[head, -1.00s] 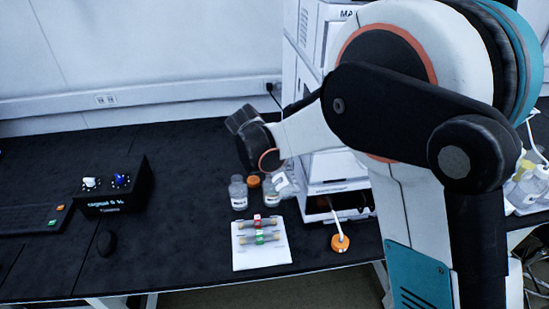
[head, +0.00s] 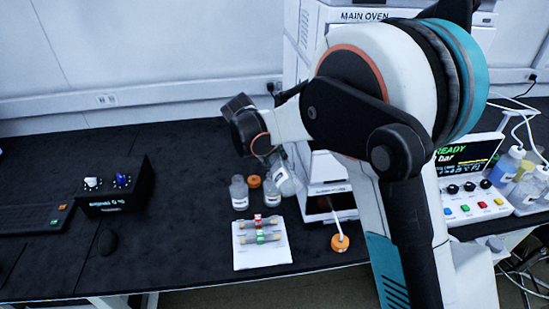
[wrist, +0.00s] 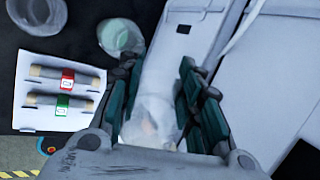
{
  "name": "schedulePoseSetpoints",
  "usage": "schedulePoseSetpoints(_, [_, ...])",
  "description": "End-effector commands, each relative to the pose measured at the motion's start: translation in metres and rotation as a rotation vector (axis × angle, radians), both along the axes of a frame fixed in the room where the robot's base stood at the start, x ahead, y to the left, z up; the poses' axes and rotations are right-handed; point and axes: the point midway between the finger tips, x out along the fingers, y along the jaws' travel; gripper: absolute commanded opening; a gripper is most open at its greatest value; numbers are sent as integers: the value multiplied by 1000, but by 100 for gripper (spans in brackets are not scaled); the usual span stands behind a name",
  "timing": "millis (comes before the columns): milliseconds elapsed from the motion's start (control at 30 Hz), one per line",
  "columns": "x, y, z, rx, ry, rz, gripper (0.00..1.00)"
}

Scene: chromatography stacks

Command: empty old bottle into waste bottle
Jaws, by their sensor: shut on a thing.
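My gripper (wrist: 158,78) is shut on a clear bottle (wrist: 150,125), likely the old bottle. In the head view the held bottle (head: 284,178) is tilted, just above and to the right of a clear open bottle (head: 272,194) standing on the bench. A second clear labelled bottle (head: 239,192) stands to its left. Both standing bottles also show at the top left of the wrist view. I cannot tell which one is the waste bottle. The held bottle's contents and any flow from it are unclear. My wrist partly covers the view from the head.
An orange cap (head: 254,181) lies behind the standing bottles. A white sheet (head: 262,262) with two columns lies in front. An orange-capped bottle with a tube (head: 340,243) is at the right. The instrument stack (head: 325,170) rises close to the held bottle.

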Motion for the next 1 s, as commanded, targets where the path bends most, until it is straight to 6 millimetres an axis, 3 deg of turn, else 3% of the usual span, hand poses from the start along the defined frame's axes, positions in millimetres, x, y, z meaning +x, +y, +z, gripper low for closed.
schedulePoseSetpoints(1000, [5, 3, -1, -95, 169, 1, 0])
